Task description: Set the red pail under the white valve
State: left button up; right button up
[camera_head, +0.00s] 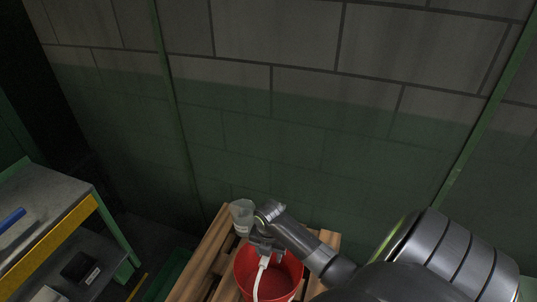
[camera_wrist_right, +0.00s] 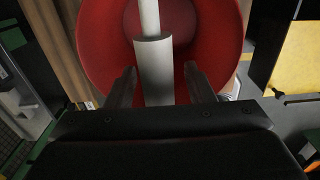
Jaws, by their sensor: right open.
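The red pail (camera_head: 291,272) stands on a wooden slatted surface at the bottom of the head view, and its open inside fills the top of the right wrist view (camera_wrist_right: 208,28). A white bar with a thicker cylindrical grip (camera_wrist_right: 153,65) crosses the pail; it looks like the pail's handle. My right gripper (camera_wrist_right: 160,84) is open, with one finger on each side of the white grip; I cannot tell whether they touch it. In the head view my right gripper (camera_head: 265,247) is at the pail's far rim. I cannot make out a white valve. My left gripper is not in view.
A translucent container (camera_head: 242,214) stands beside the pail on the wooden slats (camera_head: 203,259). At left is a grey bench with a yellow edge (camera_head: 52,247), holding a blue item (camera_head: 12,220); a black box (camera_head: 80,266) is on its lower shelf. A block wall (camera_head: 320,130) stands behind.

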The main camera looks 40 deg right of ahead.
jog(key=shift+f, duration=0.35)
dwell(0.6)
jog(key=shift+c, duration=0.5)
grip_shut()
